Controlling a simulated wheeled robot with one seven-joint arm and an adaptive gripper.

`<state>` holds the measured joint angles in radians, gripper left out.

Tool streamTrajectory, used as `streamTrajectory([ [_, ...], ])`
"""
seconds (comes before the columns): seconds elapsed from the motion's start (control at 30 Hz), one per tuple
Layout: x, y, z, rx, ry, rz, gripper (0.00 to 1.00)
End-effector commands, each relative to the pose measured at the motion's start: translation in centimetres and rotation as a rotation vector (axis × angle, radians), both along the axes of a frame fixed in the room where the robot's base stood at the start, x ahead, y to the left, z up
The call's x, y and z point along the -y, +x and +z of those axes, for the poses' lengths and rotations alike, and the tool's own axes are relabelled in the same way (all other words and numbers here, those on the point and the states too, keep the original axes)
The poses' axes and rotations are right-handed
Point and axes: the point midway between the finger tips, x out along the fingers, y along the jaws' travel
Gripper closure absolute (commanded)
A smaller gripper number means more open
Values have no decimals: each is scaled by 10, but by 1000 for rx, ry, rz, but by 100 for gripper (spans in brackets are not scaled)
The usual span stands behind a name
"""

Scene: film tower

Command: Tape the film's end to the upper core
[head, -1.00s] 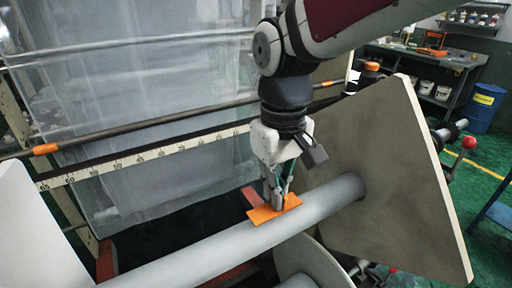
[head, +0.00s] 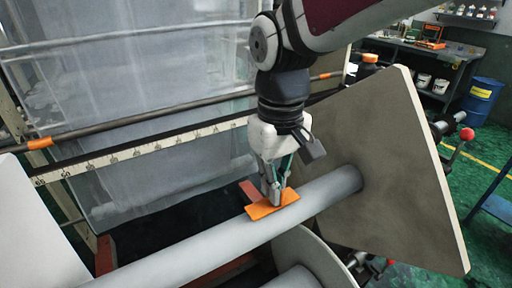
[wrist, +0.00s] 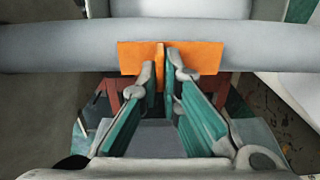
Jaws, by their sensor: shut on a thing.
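The upper core (head: 215,240) is a long grey roller running from the lower left to a square tan plate; it crosses the top of the wrist view (wrist: 60,46). An orange piece of tape (head: 264,207) lies against the core's upper side; in the wrist view the orange tape (wrist: 206,57) overlaps the core's near edge, with an upright tab in its middle. My gripper (head: 274,198) is above the core, its fingers (wrist: 161,80) shut on that tab. The translucent film (head: 150,90) hangs in sheets behind; I cannot make out its end at the tape.
A square tan plate (head: 395,170) stands at the core's right end. A lower roll (head: 297,278) sits beneath the core. A dark bar with an orange band (head: 40,143) and a numbered scale rail (head: 150,148) cross behind. Open green floor lies at right.

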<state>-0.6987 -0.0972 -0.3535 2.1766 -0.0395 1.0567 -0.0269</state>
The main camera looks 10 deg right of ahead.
Motion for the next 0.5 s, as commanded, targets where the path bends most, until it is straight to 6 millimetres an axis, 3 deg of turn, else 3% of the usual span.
streamTrajectory([
  [0.5, 0, 0, -6, -1, 0, 0, 100],
])
